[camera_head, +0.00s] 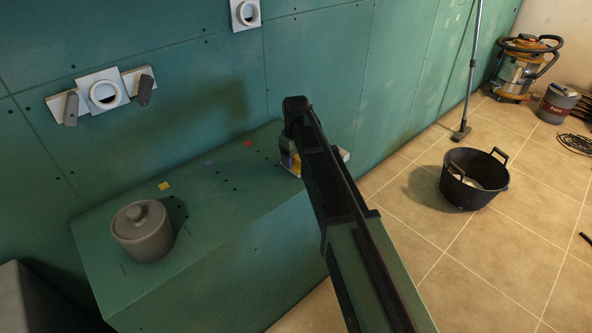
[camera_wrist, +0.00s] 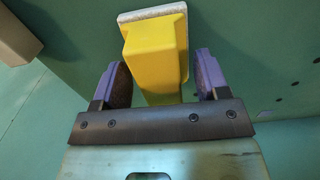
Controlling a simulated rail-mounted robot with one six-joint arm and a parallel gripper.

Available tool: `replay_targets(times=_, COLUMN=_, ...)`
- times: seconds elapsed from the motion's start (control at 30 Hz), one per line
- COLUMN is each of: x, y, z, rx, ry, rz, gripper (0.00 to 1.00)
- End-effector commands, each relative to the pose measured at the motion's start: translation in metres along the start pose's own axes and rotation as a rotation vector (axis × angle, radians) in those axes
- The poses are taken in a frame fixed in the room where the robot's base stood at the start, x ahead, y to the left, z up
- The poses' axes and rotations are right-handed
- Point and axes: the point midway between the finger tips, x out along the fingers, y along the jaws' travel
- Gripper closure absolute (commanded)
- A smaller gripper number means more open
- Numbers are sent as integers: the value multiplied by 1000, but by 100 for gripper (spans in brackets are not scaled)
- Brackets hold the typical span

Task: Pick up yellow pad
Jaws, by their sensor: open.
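The yellow pad (camera_wrist: 155,40) has a yellow block-like handle and a pale, whitish base. In the wrist view its handle reaches down between the two purple-backed fingers of my gripper (camera_wrist: 162,70). The gripper is open, with a gap visible on each side of the handle. In the head view a small bit of the yellow pad (camera_head: 296,163) shows at the far right end of the green ledge (camera_head: 215,215). My dark arm hides most of the pad and the gripper there.
A grey lidded pot (camera_head: 143,232) stands at the ledge's left end. Small yellow (camera_head: 165,186), blue (camera_head: 208,162) and red (camera_head: 247,143) squares mark the ledge top. The green wall (camera_head: 200,70) with white fittings rises behind. A black tub (camera_head: 474,180) stands on the tiled floor.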

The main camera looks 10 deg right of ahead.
Motion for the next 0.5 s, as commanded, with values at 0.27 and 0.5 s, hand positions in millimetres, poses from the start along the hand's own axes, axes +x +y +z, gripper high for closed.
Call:
replay_targets(times=0.27, x=-3, y=0, z=0, rx=0, ry=0, rz=0, gripper=55)
replay_targets(times=0.5, x=-3, y=0, z=0, rx=0, ry=0, rz=0, gripper=88)
